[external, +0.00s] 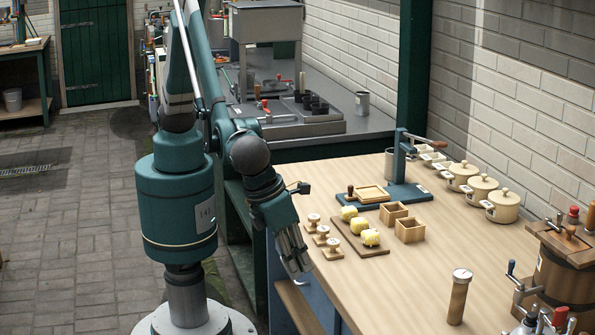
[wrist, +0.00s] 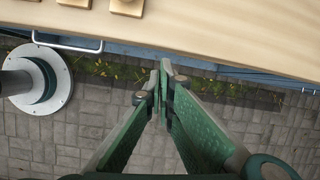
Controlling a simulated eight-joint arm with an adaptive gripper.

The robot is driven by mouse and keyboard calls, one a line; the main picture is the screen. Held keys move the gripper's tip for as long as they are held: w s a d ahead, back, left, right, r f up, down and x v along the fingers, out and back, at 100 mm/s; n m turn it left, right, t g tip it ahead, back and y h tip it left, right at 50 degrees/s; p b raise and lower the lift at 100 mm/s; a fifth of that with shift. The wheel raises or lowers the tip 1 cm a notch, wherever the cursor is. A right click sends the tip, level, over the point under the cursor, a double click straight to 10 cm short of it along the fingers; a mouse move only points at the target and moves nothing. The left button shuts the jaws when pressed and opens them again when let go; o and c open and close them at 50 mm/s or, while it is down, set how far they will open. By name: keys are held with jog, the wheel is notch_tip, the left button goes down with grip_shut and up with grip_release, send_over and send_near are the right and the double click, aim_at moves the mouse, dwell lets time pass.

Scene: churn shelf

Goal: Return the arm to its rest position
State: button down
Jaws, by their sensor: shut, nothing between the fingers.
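My gripper (external: 297,262) hangs at the left edge of the wooden worktable (external: 385,285), pointing down. My arm reaches over from its green base column at the left of the external view. In the wrist view my gripper (wrist: 162,88) is shut, with its green fingertips together and nothing between them. Below the fingers are paving and a strip of leaves, and the table edge (wrist: 200,35) runs across the top.
Near my gripper on the table are small wooden stamps (external: 322,238) and a board (external: 375,247) with yellow butter pieces. Small wooden boxes (external: 409,229), a blue press (external: 405,190), lidded pots (external: 480,190) and a wooden churn (external: 565,270) stand farther right. The table's front middle is mostly clear.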

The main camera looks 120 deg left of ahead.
jog(key=s+a+r+n+h, duration=0.1)
jog(key=s+a+r+n, duration=0.25)
jog(key=a+r, duration=0.45)
jog(key=s+a+r+n+t, duration=0.1)
jog(key=s+a+r+n, duration=0.25)
jog(key=a, duration=0.75)
jog(key=s+a+r+n+h, duration=0.1)
jog(key=s+a+r+n, duration=0.1)
jog(key=a+r+n, duration=0.6)
jog(key=s+a+n+t, duration=0.3)
jog(key=s+a+n, duration=0.7)
jog(key=s+a, duration=1)
jog(key=shift+s+f+h, duration=0.3)
jog(key=shift+s+f, duration=0.15)
jog(key=shift+s, duration=0.5)
jog(key=c, duration=3.1)
grip_release()
jog(key=shift+c, duration=0.2)
